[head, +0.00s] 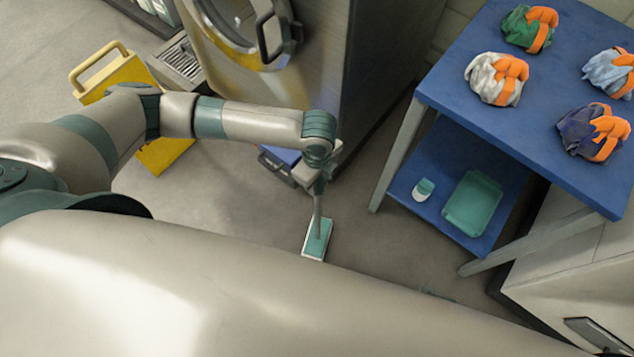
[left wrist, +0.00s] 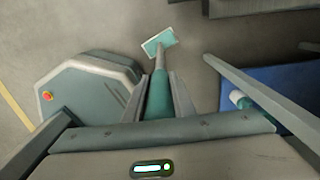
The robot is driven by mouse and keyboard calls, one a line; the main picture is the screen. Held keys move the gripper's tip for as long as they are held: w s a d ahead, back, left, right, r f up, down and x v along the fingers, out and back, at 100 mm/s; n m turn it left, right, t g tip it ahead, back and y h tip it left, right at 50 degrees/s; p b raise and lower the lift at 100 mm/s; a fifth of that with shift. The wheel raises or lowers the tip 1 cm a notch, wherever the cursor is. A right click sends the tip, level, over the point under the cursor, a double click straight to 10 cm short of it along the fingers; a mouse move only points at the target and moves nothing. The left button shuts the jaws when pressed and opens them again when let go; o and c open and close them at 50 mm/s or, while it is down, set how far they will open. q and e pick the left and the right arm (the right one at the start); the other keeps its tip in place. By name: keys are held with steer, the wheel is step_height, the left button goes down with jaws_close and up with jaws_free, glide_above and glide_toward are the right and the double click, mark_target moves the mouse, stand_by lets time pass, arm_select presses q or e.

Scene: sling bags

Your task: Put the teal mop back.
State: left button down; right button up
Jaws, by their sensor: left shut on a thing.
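The teal mop has a flat teal head with a pale edge (head: 318,240) low over or on the grey floor; I cannot tell whether it touches. Its handle rises to my left gripper (head: 320,180), which is shut on it. In the left wrist view the teal handle grip (left wrist: 159,95) lies between the fingers of my left gripper (left wrist: 160,100), and the mop head (left wrist: 159,42) is at the far end. My right gripper is not in view. No holder for the mop can be made out.
A blue two-level table (head: 455,90) stands at right with several sling bags on top. Its lower shelf holds a teal tray (head: 472,203) and a small bottle (head: 423,190). A steel machine (head: 330,60) and a yellow floor sign (head: 105,75) stand behind. Floor around the mop head is clear.

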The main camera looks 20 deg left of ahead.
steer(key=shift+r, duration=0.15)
arm_select(q)
steer(key=c, duration=1.5)
jaws_free()
steer(key=shift+f, duration=0.15)
steer(key=shift+r, duration=0.45)
step_height(320, 180, up, 10)
steer(key=shift+r+p, duration=0.1)
steer(key=shift+p, duration=0.4)
steer(key=shift+r, duration=0.6)
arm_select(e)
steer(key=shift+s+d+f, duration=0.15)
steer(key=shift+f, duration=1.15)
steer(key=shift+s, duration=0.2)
